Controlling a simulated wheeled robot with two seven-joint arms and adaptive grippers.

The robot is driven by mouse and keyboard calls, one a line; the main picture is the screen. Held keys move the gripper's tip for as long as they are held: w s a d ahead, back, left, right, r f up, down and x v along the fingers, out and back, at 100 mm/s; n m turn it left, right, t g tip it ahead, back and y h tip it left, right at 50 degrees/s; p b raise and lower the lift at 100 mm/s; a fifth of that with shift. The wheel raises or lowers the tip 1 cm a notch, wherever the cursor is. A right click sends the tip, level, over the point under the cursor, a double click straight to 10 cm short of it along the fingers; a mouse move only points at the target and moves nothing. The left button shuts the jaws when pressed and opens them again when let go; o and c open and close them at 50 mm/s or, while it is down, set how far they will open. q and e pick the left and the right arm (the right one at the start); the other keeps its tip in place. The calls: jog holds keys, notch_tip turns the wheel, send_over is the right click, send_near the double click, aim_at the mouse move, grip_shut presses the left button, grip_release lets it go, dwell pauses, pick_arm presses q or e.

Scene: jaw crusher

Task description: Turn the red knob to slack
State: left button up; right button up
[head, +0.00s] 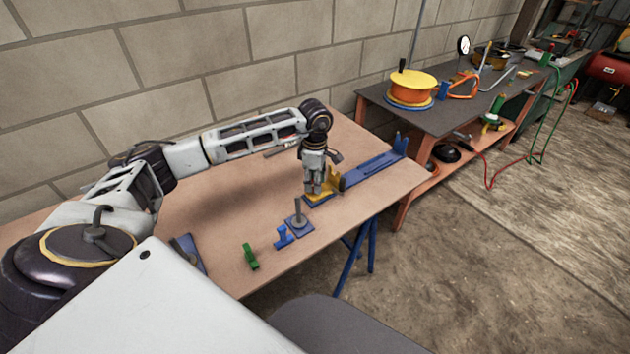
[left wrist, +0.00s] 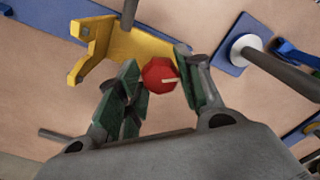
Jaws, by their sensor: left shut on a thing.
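The red knob (left wrist: 160,76) shows in the left wrist view between the two fingers of my left gripper (left wrist: 165,82). It has a faceted face with a pale pointer line towards the right. The fingers are closed in on it from both sides. A yellow bracket (left wrist: 145,48) stands beside the knob. In the head view my left gripper (head: 317,188) points down over the yellow base (head: 322,198) on the table, and it hides the knob there. My right gripper is in neither view.
A long blue bar fixture (head: 372,169) lies right of the gripper. A blue plate with an upright rod (head: 299,222), a small blue part (head: 283,238) and a green part (head: 250,256) lie nearer on the table (head: 225,235). A block wall (head: 250,60) stands behind.

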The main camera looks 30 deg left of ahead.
pick_arm(q)
jog(key=shift+n, duration=1.2)
jog(key=n, duration=0.3)
jog(key=shift+n, duration=1.1)
jog(key=shift+n+p, duration=0.35)
jog(key=shift+n, duration=1.65)
jog(key=shift+c, duration=0.2)
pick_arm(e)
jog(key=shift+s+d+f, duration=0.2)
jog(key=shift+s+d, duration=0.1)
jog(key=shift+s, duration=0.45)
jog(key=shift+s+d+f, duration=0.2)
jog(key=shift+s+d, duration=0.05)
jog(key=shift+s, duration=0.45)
pick_arm(q)
jog(key=o, duration=1)
jog(key=shift+o, duration=0.2)
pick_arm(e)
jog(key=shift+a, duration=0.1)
